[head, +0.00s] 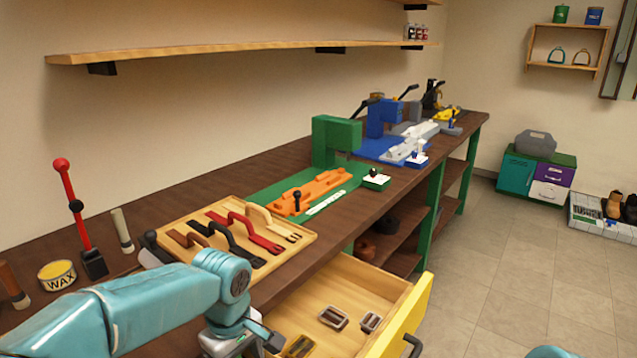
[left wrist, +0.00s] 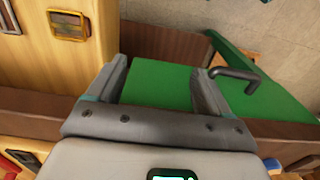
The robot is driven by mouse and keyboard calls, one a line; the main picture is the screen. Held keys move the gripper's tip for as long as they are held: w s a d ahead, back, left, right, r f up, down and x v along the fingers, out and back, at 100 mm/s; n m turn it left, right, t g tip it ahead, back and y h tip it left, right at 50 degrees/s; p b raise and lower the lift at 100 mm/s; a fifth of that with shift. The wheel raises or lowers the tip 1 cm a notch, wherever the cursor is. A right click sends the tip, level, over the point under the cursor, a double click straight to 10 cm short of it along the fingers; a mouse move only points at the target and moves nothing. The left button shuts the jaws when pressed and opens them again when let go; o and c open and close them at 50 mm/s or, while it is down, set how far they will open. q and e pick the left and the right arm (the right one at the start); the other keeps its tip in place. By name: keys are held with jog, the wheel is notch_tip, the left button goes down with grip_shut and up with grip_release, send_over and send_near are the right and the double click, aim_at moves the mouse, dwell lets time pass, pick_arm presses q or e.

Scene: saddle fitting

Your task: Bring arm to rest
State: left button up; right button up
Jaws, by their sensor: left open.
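My left arm (head: 140,307) comes in from the left in the head view, in front of the bench, its wrist low near the open drawer. Its fingertips are hidden or out of frame there. In the left wrist view my left gripper (left wrist: 160,78) is open with its two grey fingers apart. Nothing is held between them; a green surface (left wrist: 155,82) lies beyond. My right gripper is not in view.
The yellow-fronted drawer (head: 408,312) stands open beside my wrist, with several buckles (head: 333,317) inside. A wooden tray (head: 305,238) of strap-like tools lies on the bench (head: 180,196) above. A red-knobbed lever (head: 72,205) stands at left.

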pick_arm(q)
jog(key=s+d+f+m+h+p, duration=0.25)
jog(key=s+f+m+p, duration=0.35)
jog(key=f, duration=0.8)
jog(key=s+f+m+p, duration=0.1)
jog(key=s+f+p, duration=0.1)
jog(key=s, duration=0.5)
jog(key=s+f+m+h+p, duration=0.1)
jog(key=s+f+p, duration=0.1)
jog(key=s, duration=0.5)
jog(key=shift+s+a+f+p, duration=0.3)
jog(key=shift+s+a+p, duration=0.1)
jog(key=shift+p, duration=0.15)
jog(key=shift+w+h, duration=0.1)
jog(key=shift+h, duration=0.15)
